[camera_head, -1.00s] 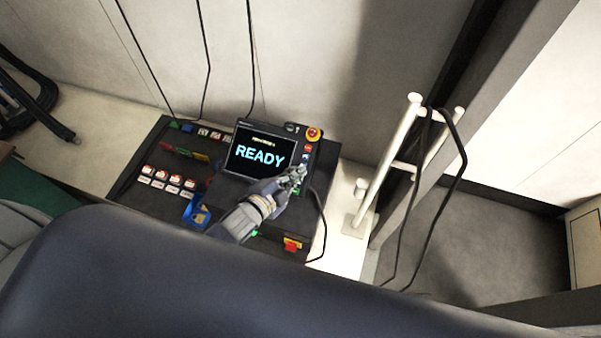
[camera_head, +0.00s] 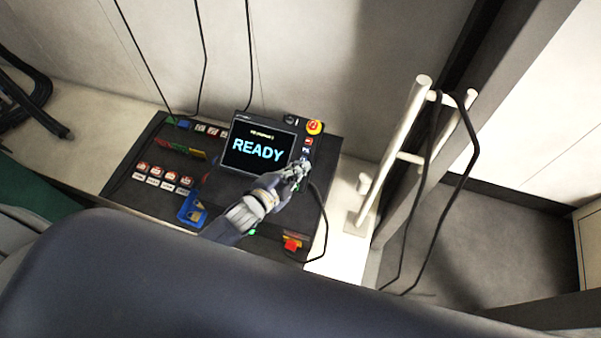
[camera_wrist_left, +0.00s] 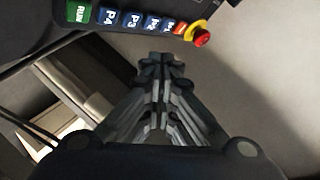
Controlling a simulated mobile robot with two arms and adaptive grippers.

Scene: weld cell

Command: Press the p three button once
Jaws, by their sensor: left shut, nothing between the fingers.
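The P3 button (camera_wrist_left: 133,21) is a blue key with white lettering in a row on the pendant's edge. In the left wrist view it lies between the P4 button (camera_wrist_left: 108,16) and the P2 button (camera_wrist_left: 152,24). In the head view my gripper hides it. My left gripper (camera_head: 302,166) is shut and empty, over the button column right of the screen. In the wrist view its fingertips (camera_wrist_left: 165,62) appear below the P2 end of the row; I cannot tell whether they touch anything. The screen (camera_head: 258,150) reads READY. My right gripper is not in view.
A red emergency stop (camera_head: 314,127) on yellow sits at the pendant's top right corner. The green RUN button (camera_wrist_left: 78,11) ends the row. A white post rack (camera_head: 395,150) with a hanging black cable stands to the right. Labelled switches (camera_head: 163,177) are at the left.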

